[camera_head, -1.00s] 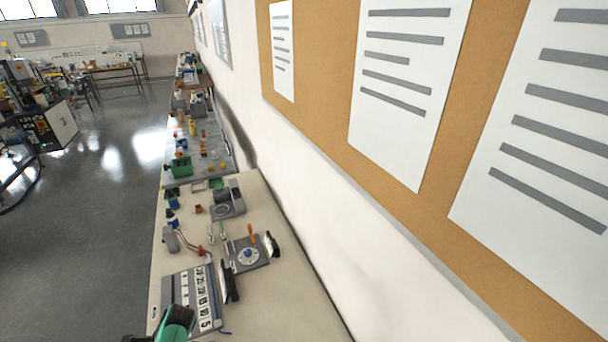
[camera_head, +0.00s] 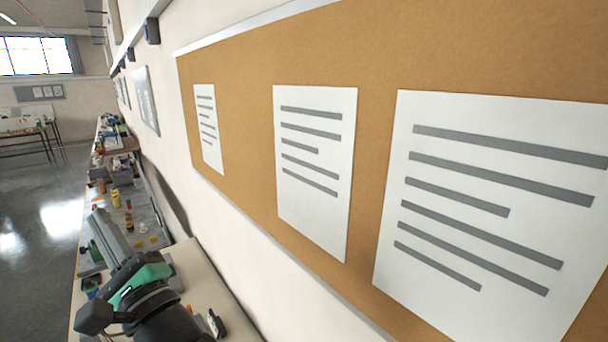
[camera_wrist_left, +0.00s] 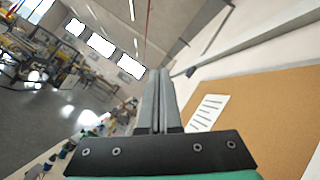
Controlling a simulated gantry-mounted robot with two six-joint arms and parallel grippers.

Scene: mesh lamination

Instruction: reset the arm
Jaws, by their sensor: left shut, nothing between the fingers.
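My left gripper (camera_head: 98,216) is raised above the bench (camera_head: 215,298) at the lower left of the head view. Its long grey fingers point up and away from me. The green and black wrist behind them covers much of the near bench. In the left wrist view the two fingers (camera_wrist_left: 159,76) lie side by side, shut and empty, and touch nothing. My right gripper is in neither view now.
A cork board (camera_head: 245,130) with several white sheets hangs on the wall to the right. A bench farther along the wall holds several small items, including a yellow-topped bottle (camera_head: 115,197). Open floor (camera_head: 40,220) lies to the left.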

